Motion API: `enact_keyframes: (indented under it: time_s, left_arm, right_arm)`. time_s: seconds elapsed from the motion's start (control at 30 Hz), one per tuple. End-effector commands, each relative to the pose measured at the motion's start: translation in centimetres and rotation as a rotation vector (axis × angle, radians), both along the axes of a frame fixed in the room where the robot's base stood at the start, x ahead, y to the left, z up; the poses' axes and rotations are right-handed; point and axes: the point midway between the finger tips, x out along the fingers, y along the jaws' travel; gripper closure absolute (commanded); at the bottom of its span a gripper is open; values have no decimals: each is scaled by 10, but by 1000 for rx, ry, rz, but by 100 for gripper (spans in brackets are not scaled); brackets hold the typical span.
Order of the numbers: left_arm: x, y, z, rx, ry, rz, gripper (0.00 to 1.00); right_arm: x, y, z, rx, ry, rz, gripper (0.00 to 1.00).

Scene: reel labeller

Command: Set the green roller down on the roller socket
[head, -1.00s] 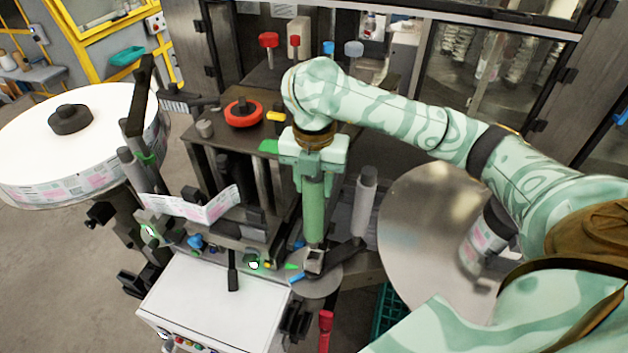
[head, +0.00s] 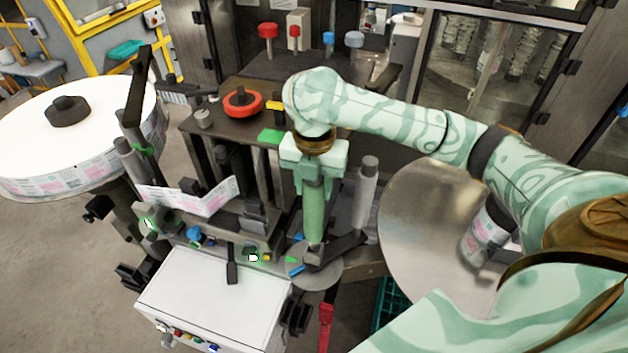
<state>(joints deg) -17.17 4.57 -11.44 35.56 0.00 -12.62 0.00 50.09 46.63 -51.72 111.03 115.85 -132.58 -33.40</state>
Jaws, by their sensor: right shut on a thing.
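The green roller (head: 314,217) is upright under my right gripper (head: 315,182), which is shut on its upper end. The roller's lower end is at the dark roller socket (head: 314,256), above a round grey disc. Whether the roller is seated in the socket or just above it cannot be told from this angle. The roller and arm hide part of the socket. My left gripper is not in view.
A grey roller (head: 365,195) stands close on the right, joined near its foot to a dark arm. A large metal disc (head: 410,235) lies further right. The label reel (head: 70,140) is far left, and a white cabinet (head: 205,300) is in front.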

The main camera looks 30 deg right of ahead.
Motion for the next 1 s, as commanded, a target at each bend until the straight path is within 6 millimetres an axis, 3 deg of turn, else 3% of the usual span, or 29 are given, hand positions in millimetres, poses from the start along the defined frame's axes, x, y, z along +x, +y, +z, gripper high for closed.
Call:
enact_keyframes:
  time_s: [1.0]
  left_arm:
    - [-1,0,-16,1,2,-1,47]
  right_arm:
    - [0,0,-41,-1,-1,0,100]
